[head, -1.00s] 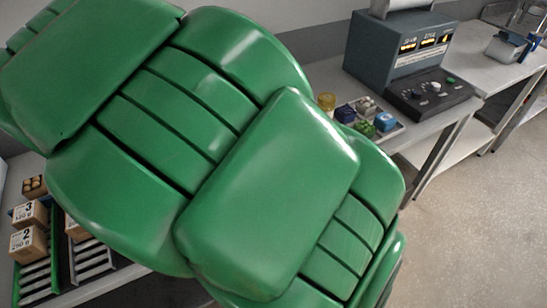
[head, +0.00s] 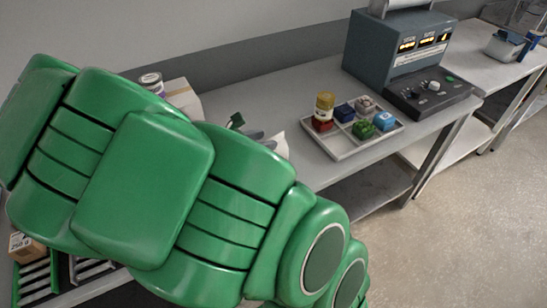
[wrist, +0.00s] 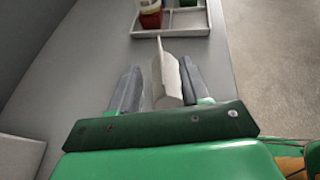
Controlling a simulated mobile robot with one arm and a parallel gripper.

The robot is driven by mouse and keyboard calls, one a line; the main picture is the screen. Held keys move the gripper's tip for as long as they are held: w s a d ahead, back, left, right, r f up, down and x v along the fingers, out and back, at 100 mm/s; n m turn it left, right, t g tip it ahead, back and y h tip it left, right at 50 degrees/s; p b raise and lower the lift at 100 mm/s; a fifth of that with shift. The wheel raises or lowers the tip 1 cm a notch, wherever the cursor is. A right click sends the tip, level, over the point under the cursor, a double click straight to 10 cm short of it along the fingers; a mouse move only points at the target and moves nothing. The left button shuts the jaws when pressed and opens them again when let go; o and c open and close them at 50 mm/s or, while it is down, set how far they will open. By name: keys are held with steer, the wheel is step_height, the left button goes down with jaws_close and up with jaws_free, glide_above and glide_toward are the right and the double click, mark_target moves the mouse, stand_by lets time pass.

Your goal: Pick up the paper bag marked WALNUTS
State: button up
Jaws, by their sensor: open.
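A pale, thin-topped paper bag (wrist: 166,78) stands between the two grey fingers of my gripper (wrist: 160,68) in the wrist view. The right finger is close beside it; a gap shows at the left finger. I cannot tell whether the right finger touches it. In the head view a pale part of the bag (head: 279,144) shows past the grey fingers of my gripper (head: 262,139), just beyond my green arm. No marking is readable on the bag, so WALNUTS cannot be confirmed. My arm hides its lower part in the head view.
A blue-grey machine (head: 395,55) stands farther right. A white box (head: 185,98) with a can (head: 151,82) on it is behind my arm. The bench's front edge is close.

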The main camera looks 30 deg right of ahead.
mark_target(282, 139)
steer(key=shift+x, duration=2.5)
jaws_close()
steer(key=shift+f, duration=0.1)
steer(key=shift+s+a+f, duration=0.1)
steer(key=shift+a+f, duration=0.05)
